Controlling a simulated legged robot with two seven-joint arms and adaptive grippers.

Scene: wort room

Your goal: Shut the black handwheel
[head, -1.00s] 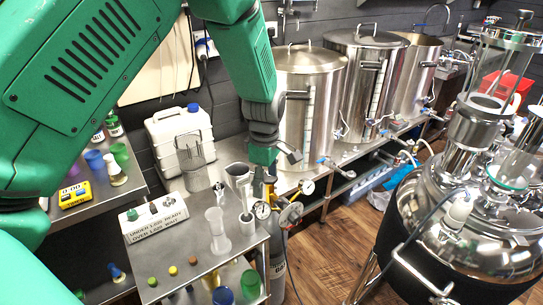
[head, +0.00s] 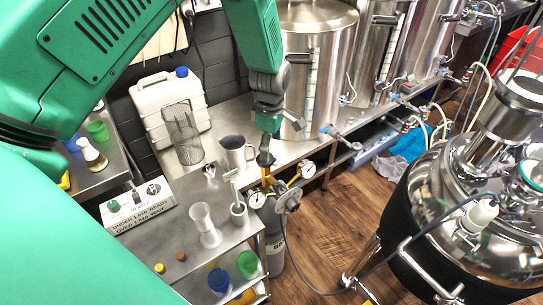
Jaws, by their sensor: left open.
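My left gripper (head: 266,143) reaches down from the top of the head view, with its green arm filling the upper left. It is open and points down right above the brass valve (head: 268,178) of a grey gas cylinder (head: 272,240). A small dark piece, which looks like the black handwheel (head: 265,159), sits on top of this valve at the fingertips. The fingers partly hide it, and I cannot tell whether they touch it. Two white round gauges and a round grey metal disc (head: 290,203) are on the regulator by the valve. My right gripper is not in view.
A steel bench with a jug (head: 235,153), a mesh basket (head: 183,135) and a white canister (head: 170,105) lies behind. A labelled control box (head: 138,204) and a clear cylinder (head: 205,225) stand left. Steel kettles are behind, and a shiny vessel (head: 470,225) is right. Wooden floor lies between.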

